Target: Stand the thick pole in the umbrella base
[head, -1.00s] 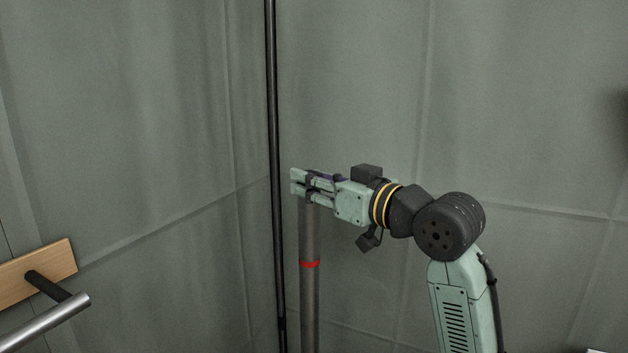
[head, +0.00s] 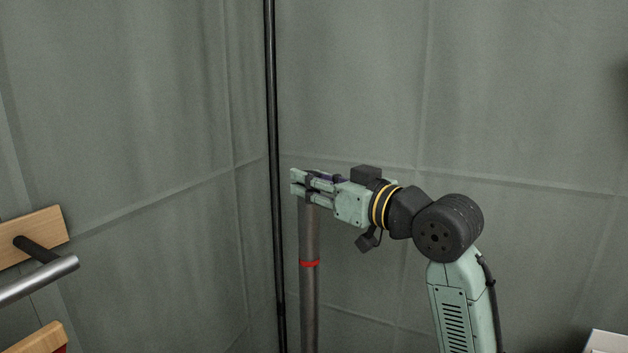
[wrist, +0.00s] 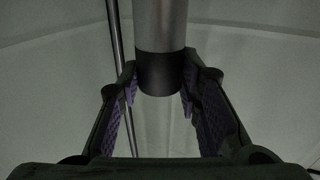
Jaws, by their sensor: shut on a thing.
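The thick pole (head: 309,285) is grey with a red band and hangs upright in the middle of the head view. Its lower end is below the picture edge. My gripper (head: 302,184) is shut on the pole near its top, with the arm reaching in from the right. In the wrist view, the pole (wrist: 160,25) ends in a dark cap (wrist: 160,72) between the purple-padded fingers of my gripper (wrist: 160,85). The umbrella base is not in view in either picture.
A thin black upright tent pole (head: 273,130) stands in the corner just left of the held pole. Grey fabric walls (head: 500,90) close in behind. A metal bar on a wooden board (head: 30,228) is at left, another wooden edge (head: 38,340) below it. A pale object (head: 606,341) shows at lower right.

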